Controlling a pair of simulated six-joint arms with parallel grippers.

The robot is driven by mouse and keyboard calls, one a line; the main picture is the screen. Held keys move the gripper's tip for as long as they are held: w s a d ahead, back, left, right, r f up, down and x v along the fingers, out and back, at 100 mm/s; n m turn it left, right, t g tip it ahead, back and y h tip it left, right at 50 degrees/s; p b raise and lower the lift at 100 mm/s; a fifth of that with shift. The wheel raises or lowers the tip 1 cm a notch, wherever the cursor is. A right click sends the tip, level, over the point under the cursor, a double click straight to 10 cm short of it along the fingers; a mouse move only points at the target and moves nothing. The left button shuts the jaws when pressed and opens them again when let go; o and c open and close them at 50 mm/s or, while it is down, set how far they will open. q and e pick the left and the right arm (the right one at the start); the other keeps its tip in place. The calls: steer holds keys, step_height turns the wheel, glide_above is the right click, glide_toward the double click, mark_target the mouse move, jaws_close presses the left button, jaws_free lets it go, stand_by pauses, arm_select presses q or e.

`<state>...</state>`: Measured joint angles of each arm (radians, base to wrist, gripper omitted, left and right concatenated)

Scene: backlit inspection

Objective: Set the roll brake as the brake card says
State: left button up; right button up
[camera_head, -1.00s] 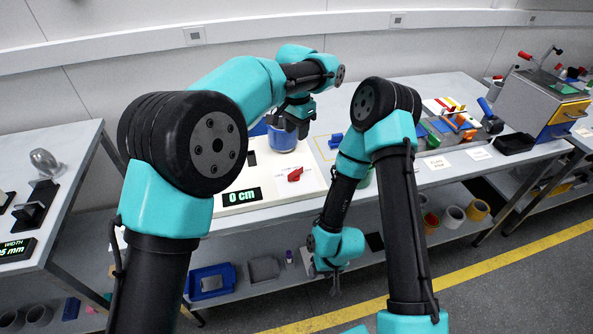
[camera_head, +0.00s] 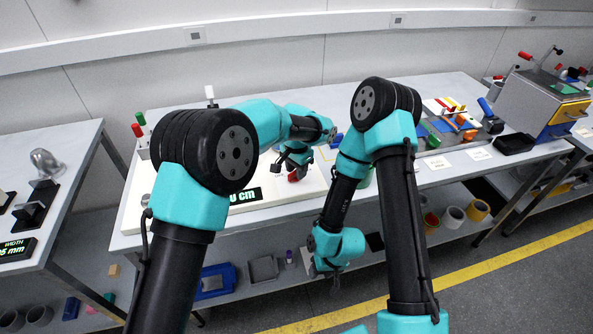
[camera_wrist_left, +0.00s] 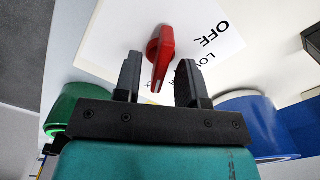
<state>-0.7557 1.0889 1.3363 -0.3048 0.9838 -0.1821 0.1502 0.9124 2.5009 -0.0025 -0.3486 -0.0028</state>
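A red brake knob (camera_wrist_left: 161,52) stands on a white plate (camera_wrist_left: 100,40) printed with OFF and a partly hidden LOW. My left gripper (camera_wrist_left: 160,66) is open, its two fingers apart with the knob showing between their tips; I cannot tell whether they touch it. In the head view my left gripper (camera_head: 292,164) is low over the knob (camera_head: 298,174), which is mostly hidden. A display (camera_head: 243,196) reads "0 cm", its left end hidden by my arm. My right gripper (camera_head: 328,274) hangs in front of the bench; its fingers are too small to read. I cannot make out a brake card.
In the left wrist view a blue roll (camera_wrist_left: 262,125) is at right and a green roll (camera_wrist_left: 72,103) at left, both close to my gripper. Red- and green-topped items (camera_head: 139,130) stand at the bench's left end. A black tray (camera_head: 514,143) lies farther right.

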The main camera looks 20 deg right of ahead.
arm_select(q)
steer(key=shift+f, duration=0.3)
steer(key=shift+c, duration=0.4)
jaws_close()
